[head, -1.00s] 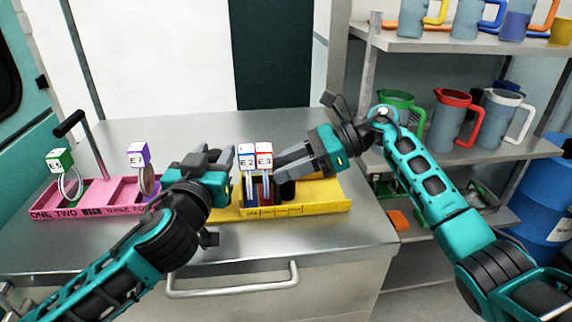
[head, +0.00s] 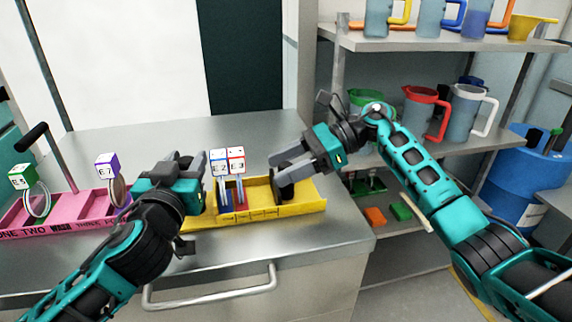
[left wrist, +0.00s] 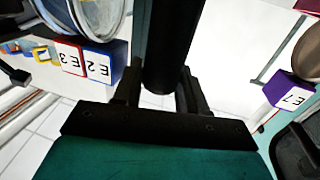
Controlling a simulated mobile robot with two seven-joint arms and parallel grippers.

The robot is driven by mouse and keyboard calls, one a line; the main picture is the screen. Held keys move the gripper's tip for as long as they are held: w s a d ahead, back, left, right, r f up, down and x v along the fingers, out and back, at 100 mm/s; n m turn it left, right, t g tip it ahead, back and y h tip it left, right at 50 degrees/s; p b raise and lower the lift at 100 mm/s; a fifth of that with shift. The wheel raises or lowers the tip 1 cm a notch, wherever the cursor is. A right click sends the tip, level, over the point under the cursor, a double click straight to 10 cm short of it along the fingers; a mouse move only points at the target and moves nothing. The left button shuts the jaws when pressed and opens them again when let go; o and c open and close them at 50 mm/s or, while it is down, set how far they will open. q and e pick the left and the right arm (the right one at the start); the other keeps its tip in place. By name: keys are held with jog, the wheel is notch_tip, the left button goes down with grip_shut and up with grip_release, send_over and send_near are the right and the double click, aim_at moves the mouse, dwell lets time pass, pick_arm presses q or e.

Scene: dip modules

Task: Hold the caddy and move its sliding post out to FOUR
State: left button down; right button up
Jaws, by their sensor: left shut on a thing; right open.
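The yellow caddy (head: 308,209) lies on the steel counter, with small labels along its front wall. A blue-edged E2 piece (head: 219,168) and a red-edged E3 piece (head: 237,166) stand in its left half. A dark upright piece (head: 284,186), apparently the sliding post, stands toward its right end; label marks there are too small to read. My left gripper (head: 198,170) is at the caddy's left end, shut on a dark round bar (left wrist: 165,50), seen between its fingers in the left wrist view. My right gripper (head: 279,164) is open at the dark piece; whether they touch is unclear.
A pink caddy (head: 90,222) stands at left with E1-like green (head: 21,176) and purple E7 (head: 107,165) pieces and a black-topped handle (head: 31,138). Shelves with jugs (head: 425,112) stand at right. The counter behind the yellow caddy is clear.

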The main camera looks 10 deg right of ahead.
jog(key=v, duration=1.2)
pick_arm(q)
jog(key=c, duration=0.9)
grip_release()
jog(key=shift+c, duration=0.2)
jog(key=shift+r+p, duration=0.3)
jog(key=shift+r, duration=3.45)
pick_arm(e)
jog(key=shift+r, duration=0.25)
